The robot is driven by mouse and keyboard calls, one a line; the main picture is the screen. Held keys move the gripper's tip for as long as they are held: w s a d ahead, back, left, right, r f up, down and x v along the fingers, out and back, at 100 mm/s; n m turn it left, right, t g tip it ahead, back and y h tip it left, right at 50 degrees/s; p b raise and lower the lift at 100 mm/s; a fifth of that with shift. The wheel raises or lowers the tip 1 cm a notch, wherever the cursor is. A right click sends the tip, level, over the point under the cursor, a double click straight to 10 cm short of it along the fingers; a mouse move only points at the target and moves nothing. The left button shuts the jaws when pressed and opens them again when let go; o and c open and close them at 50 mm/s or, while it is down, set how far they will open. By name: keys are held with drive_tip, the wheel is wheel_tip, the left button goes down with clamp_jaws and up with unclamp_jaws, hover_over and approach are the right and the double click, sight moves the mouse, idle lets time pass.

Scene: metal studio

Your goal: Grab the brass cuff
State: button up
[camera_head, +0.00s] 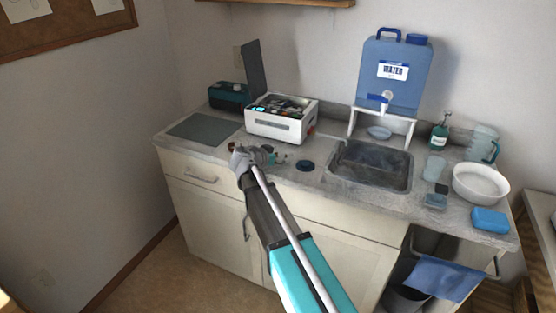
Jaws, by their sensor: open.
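My arm reaches up from the bottom of the view to the counter, and my gripper (241,153) is open at the counter's front edge, left of the middle. A few small brownish, red and green items (272,155) lie on the counter just right of the gripper, partly covered by it. I cannot make out which of them, if any, is the brass cuff. Nothing can be seen held between the fingers.
A white open box (281,130) of small items stands behind the gripper. A grey mat (203,129) lies left and a dark round disc (306,165) right. The sink (370,165), water container (394,75) and white bowl (481,184) are further right.

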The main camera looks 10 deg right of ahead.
drive_tip(key=c, duration=0.9)
drive_tip(key=shift+o, duration=0.2)
drive_tip(key=shift+r, duration=0.2)
wheel_tip(320, 180, up, 3)
drive_tip(key=p, duration=0.3)
drive_tip(key=shift+f, duration=0.1)
drive_tip(key=s+a+r+p, duration=0.1)
drive_tip(key=s+r+p, duration=0.9)
drive_tip(key=s, duration=0.4)
